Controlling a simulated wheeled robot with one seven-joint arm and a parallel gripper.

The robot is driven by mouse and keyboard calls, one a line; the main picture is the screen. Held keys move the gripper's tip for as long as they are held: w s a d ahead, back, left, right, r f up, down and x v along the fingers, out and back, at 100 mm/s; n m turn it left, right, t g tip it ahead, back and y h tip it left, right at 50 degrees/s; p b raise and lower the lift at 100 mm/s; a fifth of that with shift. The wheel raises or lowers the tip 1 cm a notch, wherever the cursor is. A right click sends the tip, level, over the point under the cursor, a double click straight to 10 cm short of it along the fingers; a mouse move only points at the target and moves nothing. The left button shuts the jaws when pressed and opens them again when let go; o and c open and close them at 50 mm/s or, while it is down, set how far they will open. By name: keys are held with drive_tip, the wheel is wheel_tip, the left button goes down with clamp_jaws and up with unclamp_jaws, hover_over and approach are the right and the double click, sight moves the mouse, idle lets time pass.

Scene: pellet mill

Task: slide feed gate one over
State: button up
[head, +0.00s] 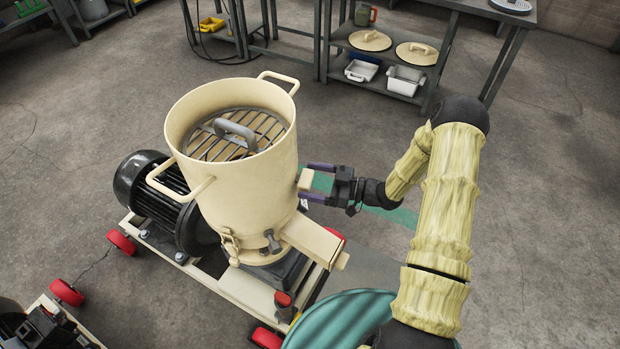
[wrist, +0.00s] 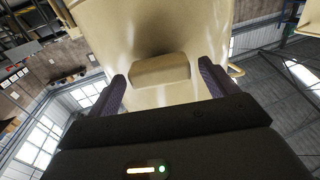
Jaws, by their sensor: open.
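The pellet mill's cream drum (head: 240,140) stands on a wheeled frame in the head view. A small cream block-shaped tab (head: 305,180), which looks like the feed gate's handle, sticks out from the drum's right side. My gripper (head: 314,182) is open at that side, its purple fingers pointing at the drum. In the wrist view the tab (wrist: 160,71) lies between the two fingertips (wrist: 162,80), with a gap on each side. I cannot tell how far the gate is slid. Any number on it is not visible.
A cream chute (head: 315,241) slopes out low on the drum's right, below my gripper. A black motor (head: 150,185) is behind left. A bench (head: 400,90) with lids and white bins stands at the back. A teal round thing (head: 340,320) is at the front.

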drive_tip(key=shift+w+a, duration=0.15)
drive_tip(key=shift+a, duration=0.3)
drive_tip(key=shift+c, duration=0.4)
drive_tip(key=c, duration=1.3)
drive_tip(key=shift+v, duration=1.05)
drive_tip(key=o, duration=1.4)
drive_tip(key=b+v, duration=0.2)
drive_tip(key=v, duration=1.5)
drive_tip(key=shift+d, duration=0.15)
drive_tip(key=shift+r, duration=0.1)
